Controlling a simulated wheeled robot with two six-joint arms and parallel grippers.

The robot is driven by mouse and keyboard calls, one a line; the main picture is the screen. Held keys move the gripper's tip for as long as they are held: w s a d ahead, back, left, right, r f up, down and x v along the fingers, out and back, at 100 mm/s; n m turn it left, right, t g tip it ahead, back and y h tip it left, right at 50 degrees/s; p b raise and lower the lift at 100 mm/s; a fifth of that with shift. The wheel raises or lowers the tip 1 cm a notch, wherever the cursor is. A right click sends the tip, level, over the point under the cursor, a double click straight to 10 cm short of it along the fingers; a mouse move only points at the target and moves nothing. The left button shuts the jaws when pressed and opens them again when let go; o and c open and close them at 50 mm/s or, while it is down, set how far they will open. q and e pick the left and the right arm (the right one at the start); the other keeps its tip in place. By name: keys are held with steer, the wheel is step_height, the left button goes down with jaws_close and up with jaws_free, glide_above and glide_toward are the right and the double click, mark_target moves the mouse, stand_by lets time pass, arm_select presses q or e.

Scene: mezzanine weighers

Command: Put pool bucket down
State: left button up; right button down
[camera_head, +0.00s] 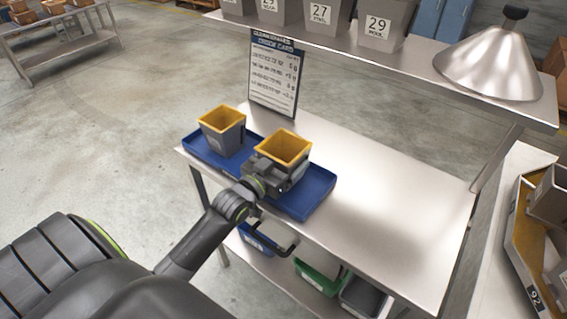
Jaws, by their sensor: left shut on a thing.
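A grey bucket with a yellow rim and yellow inside (284,147) is at the right blue tray (318,191) on the metal table. My left gripper (281,172) is shut on this bucket from its near side and hides much of its front. The bucket looks upright; I cannot tell if its base touches the tray. A second, similar bucket (222,138) stands upright on the left blue tray (192,147). No name can be read on either bucket. My right gripper is not in view.
A printed card (274,76) stands behind the buckets. The tabletop (390,190) is clear to the right. An upper shelf (420,62) holds several numbered grey bins (379,22) and a metal cone (489,62). Bins, one green (316,279), sit on the lower shelf.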

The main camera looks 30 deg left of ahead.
arm_select(q)
steer(key=shift+f, duration=0.4)
steer(key=shift+f, duration=0.15)
steer(key=o, duration=1.1)
steer(key=shift+s, duration=0.35)
steer(key=s, duration=0.7)
steer(key=s+a+p, duration=0.1)
steer(key=s, duration=0.3)
steer(key=shift+s, duration=0.2)
